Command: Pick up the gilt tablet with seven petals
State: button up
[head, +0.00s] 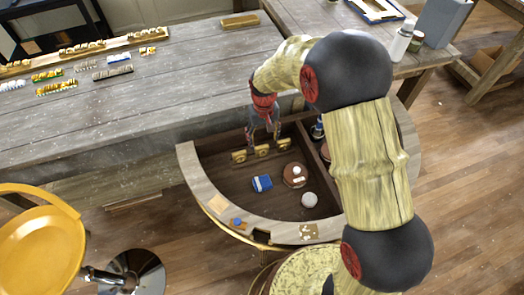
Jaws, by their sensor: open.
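My gripper (264,137) points down over the back of the half-round console's dark recess, its fingers apart. Just below the fingertips is a row of small gilt pieces (262,151) along the recess's back edge; I cannot tell whether they touch the fingers. A small gilt tablet with pale marks (308,231) lies on the console's front rim (275,232), well away from my gripper. A plain tan tile (217,204) lies on the left rim. Petals are too small to count, so I cannot tell which piece has seven.
In the recess are a blue-and-white box (262,184), a brown round object (295,175) and a white ball (309,199). A grey workbench (190,85) stands behind; a yellow stool (40,250) is at left.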

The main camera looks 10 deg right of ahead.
aim_at(262, 147)
jog(key=f+b, duration=0.1)
jog(key=f, duration=0.1)
jog(key=f+b, duration=0.1)
jog(key=f, duration=0.2)
jog(key=f+b, duration=0.1)
jog(key=f, duration=0.1)
jog(key=shift+w+a+f, duration=0.15)
jog(key=shift+a+f, duration=0.1)
jog(key=shift+c, duration=0.2)
jog(key=c, duration=1.1)
jog(key=shift+r, duration=0.1)
